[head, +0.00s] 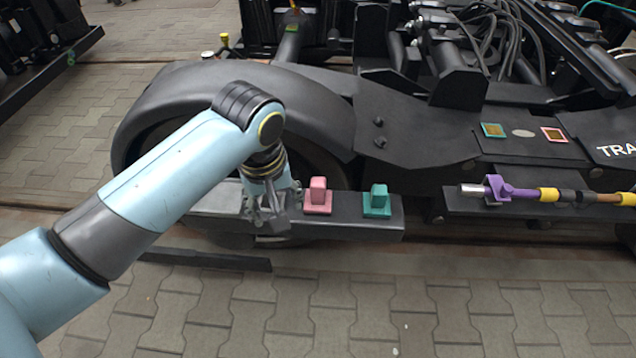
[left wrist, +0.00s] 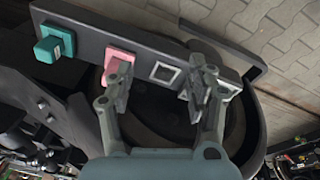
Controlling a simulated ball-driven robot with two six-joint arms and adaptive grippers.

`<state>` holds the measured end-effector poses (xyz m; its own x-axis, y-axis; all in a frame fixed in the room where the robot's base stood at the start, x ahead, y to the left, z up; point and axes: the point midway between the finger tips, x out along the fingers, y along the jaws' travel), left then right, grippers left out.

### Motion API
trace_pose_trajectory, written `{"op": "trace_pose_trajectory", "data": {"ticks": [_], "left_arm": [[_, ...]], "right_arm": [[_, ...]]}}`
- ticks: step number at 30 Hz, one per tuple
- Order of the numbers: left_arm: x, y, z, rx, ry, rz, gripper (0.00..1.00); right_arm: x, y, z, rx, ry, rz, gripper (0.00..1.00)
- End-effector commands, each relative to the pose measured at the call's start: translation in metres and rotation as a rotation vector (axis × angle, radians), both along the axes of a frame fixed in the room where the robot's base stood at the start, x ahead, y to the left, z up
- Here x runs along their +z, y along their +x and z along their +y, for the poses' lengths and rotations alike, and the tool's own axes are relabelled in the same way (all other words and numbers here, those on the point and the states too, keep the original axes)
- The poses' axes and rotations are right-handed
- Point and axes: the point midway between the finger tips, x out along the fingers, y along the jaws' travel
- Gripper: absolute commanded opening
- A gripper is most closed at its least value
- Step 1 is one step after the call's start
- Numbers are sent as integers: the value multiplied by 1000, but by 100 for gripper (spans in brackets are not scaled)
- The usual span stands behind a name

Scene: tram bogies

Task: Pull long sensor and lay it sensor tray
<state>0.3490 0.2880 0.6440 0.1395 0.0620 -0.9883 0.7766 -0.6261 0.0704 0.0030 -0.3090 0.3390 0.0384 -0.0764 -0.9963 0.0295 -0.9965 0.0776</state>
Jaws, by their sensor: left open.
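A long rod with a silver tip (head: 472,190), purple sleeve and yellow and black bands lies along a dark ledge at the right, in a purple clip (head: 497,188); it may be the long sensor, but I cannot be sure. A grey bar (head: 345,231) in front of the wheel carries a pink block (head: 318,196) and a teal block (head: 377,201). My left gripper (head: 268,216) is open and empty over the bar, left of the pink block. In the left wrist view, its fingers (left wrist: 160,74) straddle a white-framed square (left wrist: 165,72). My right gripper is out of view. No sensor tray is identifiable.
The black wheel cover (head: 195,92) rises behind my left arm. Teal-framed (head: 493,130) and pink-framed (head: 554,135) plates lie on the bogie, with cables (head: 490,38) behind. The paved floor in front is largely clear.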

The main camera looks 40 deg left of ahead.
Motion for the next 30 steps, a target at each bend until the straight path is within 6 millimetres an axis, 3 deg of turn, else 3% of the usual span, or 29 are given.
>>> {"op": "trace_pose_trajectory", "data": {"ticks": [6, 9, 12, 17, 30], "left_arm": [[-28, 83, 10, 601, -88, 35, 56], [-33, 115, 13, 880, -116, 57, 56], [-34, 134, 15, 1073, -132, 73, 56], [-34, 146, 15, 1213, -140, 84, 56], [-37, 146, 15, 1222, -140, 84, 56]], "right_arm": [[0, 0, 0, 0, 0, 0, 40], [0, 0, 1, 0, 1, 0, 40], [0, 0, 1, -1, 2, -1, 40], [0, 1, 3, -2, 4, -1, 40], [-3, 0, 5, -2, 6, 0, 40]]}}
